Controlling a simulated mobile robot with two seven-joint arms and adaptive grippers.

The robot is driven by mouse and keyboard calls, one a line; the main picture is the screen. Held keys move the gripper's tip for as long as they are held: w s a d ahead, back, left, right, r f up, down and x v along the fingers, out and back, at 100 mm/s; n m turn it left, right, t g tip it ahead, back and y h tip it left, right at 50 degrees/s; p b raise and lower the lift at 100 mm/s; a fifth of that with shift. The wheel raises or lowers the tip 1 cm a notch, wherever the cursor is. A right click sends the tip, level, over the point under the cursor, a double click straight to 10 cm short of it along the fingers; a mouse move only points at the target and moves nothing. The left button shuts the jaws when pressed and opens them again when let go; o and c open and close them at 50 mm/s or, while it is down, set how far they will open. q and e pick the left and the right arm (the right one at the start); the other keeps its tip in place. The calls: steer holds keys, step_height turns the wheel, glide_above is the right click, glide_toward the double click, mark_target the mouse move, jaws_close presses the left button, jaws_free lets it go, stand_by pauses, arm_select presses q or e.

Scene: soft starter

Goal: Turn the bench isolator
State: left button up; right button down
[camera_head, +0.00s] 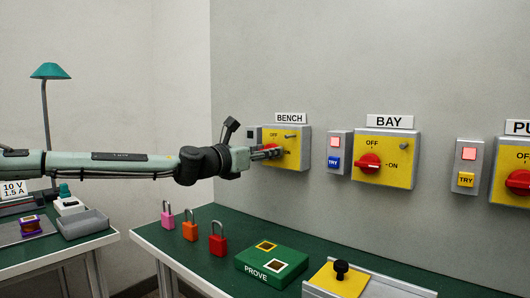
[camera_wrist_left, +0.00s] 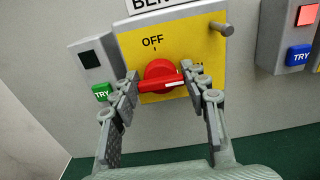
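The bench isolator is a yellow box (camera_head: 293,158) on the wall under the BENCH sign (camera_head: 290,118). Its red knob (camera_wrist_left: 160,75) shows in the left wrist view below the OFF mark. The knob's bar lies nearly level, its white-marked end to the right. My left gripper (camera_head: 274,153) reaches the box from the left and hides part of the knob. In the left wrist view its fingers (camera_wrist_left: 161,82) stand apart on either side of the knob, close to the bar's ends; contact is unclear. My right gripper is not in view.
Beside the box is a panel with a dark lamp (camera_wrist_left: 90,58) and a green TRY button (camera_wrist_left: 102,91). The BAY isolator (camera_head: 386,158) is to the right, its lamp (camera_head: 335,142) lit. Padlocks (camera_head: 190,228) and a green PROVE box (camera_head: 271,266) stand on the bench below.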

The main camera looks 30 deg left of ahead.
arm_select(q)
steer(key=c, duration=0.5)
steer(key=n+b, duration=0.3)
steer(key=n, duration=0.6)
steer(key=n+b, duration=0.4)
steer(key=n, duration=0.5)
steer(key=shift+a+f, duration=0.2)
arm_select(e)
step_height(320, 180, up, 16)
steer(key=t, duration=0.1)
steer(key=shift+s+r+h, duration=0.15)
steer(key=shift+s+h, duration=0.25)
